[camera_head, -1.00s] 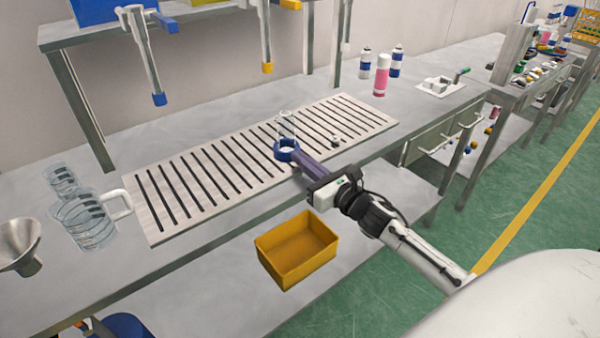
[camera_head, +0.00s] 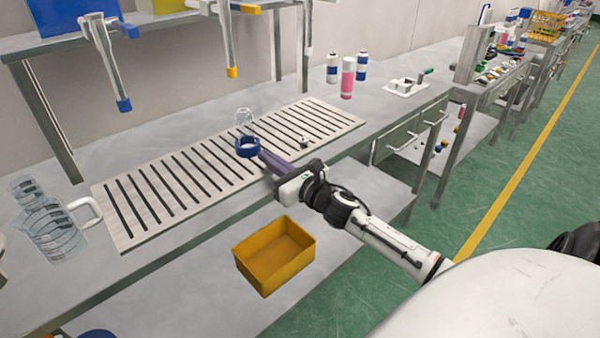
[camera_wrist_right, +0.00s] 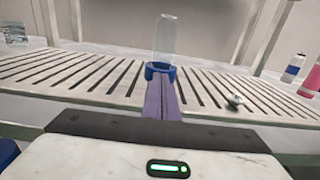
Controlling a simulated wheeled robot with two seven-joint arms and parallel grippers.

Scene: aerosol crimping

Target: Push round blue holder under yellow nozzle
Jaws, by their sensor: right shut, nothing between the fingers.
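The round blue holder (camera_head: 247,147) stands on the slotted white board, with a clear can or bottle (camera_head: 244,117) upright in it. In the right wrist view the holder (camera_wrist_right: 160,69) and clear bottle (camera_wrist_right: 165,38) are straight ahead. My right gripper (camera_head: 262,155) is shut and empty, its purple fingers at the near right side of the holder, seemingly touching it. The yellow-tipped nozzle (camera_head: 232,72) hangs from the overhead frame, behind and above the holder. A blue-tipped nozzle (camera_head: 124,105) hangs further left. My left gripper is not in view.
The slotted board (camera_head: 110,220) is mostly clear. A small metal part (camera_head: 304,140) lies on it to the right. A clear jug (camera_head: 55,230) stands at left, spray cans (camera_head: 347,78) at back right. A yellow bin (camera_head: 275,258) sits on the lower shelf.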

